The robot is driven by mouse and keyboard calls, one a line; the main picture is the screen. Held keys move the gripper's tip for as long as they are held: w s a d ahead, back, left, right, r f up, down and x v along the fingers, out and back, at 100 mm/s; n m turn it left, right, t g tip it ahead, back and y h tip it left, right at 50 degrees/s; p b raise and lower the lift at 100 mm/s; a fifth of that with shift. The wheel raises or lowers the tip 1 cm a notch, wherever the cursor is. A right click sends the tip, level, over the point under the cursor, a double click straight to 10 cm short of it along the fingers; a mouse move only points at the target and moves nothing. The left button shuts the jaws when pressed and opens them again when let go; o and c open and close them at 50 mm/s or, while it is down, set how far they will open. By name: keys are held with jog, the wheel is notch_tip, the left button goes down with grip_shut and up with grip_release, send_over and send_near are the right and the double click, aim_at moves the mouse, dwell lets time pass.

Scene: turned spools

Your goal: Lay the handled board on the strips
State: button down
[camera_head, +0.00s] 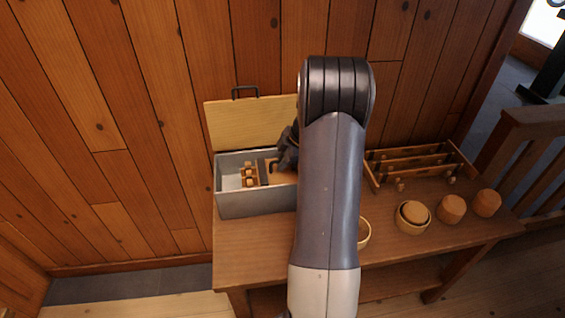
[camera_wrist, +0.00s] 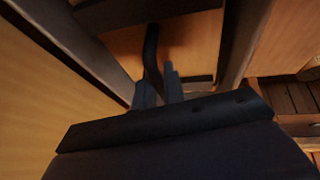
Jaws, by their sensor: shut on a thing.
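The handled board (camera_wrist: 190,40) is an orange-brown wooden panel with a dark handle (camera_wrist: 151,55), seen between the grey walls of an open box in the wrist view. In the head view the board (camera_head: 265,178) shows partly inside the grey box (camera_head: 255,204). My gripper (camera_wrist: 159,85) is shut on the dark handle, with a finger on either side of it. In the head view my gripper (camera_head: 281,162) is at the box's right part, largely hidden by my arm. I cannot make out the strips for sure, nor whether the board touches anything below.
A pale lid (camera_head: 245,122) with a black handle stands open behind the box. Small turned spools (camera_head: 249,176) are in the box's left part. A wooden rack (camera_head: 420,163), a bowl (camera_head: 412,220) and round wooden pieces (camera_head: 452,208) stand on the table's right side.

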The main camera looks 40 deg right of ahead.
jog(key=shift+r, duration=0.1)
jog(key=c, duration=1)
grip_release()
jog(key=shift+r, duration=0.15)
jog(key=shift+r, duration=0.5)
jog(key=shift+r, duration=0.1)
dwell(0.3)
jog(key=shift+r+p, duration=1.35)
jog(key=shift+r, duration=2.1)
jog(key=shift+f, duration=0.15)
